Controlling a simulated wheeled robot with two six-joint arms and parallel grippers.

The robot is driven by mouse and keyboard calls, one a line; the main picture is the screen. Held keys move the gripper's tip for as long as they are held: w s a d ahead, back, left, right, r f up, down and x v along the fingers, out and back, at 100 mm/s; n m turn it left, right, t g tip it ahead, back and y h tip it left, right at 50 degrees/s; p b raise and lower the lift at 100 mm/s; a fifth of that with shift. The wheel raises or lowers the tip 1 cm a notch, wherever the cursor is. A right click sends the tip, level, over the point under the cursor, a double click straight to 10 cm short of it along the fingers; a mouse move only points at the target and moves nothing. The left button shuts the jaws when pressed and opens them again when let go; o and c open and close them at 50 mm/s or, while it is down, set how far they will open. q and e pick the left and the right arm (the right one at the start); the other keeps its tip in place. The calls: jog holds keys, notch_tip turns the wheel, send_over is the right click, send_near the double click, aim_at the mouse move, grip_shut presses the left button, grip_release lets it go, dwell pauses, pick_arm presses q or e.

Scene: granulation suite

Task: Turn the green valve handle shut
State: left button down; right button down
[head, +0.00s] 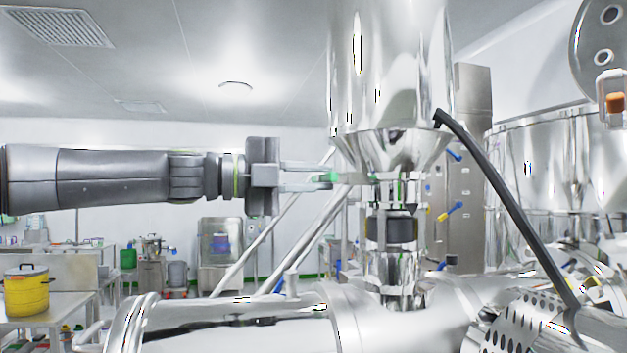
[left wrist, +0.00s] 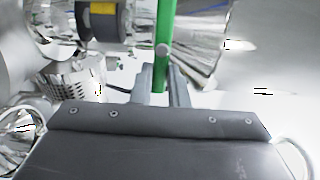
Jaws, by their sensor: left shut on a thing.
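The green valve handle (left wrist: 164,40) runs up from between the fingers of my left gripper (left wrist: 161,84) in the left wrist view. In the head view my left gripper (head: 325,177) reaches in from the left and is shut on the handle's end, where a little green (head: 334,178) shows. The handle sits just under the cone of the steel hopper (head: 395,150), above the vertical pipe with a dark band (head: 391,230). The fingers hide part of the handle. My right gripper is not in view.
A steel vessel (head: 240,325) lies below the pipe. A black bar (head: 510,215) slants down at the right. Blue and yellow handles (head: 450,211) stand behind the pipe. A yellow pot (head: 27,290) stands on a table at far left.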

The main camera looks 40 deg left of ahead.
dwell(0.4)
pick_arm(q)
jog(key=c, duration=1.4)
grip_release()
jog(key=shift+s, duration=0.1)
jog(key=shift+b+v, duration=0.4)
jog(key=shift+v, duration=0.5)
jog(key=b+v, duration=0.9)
jog(key=v, duration=0.6)
jog(key=shift+a, duration=0.25)
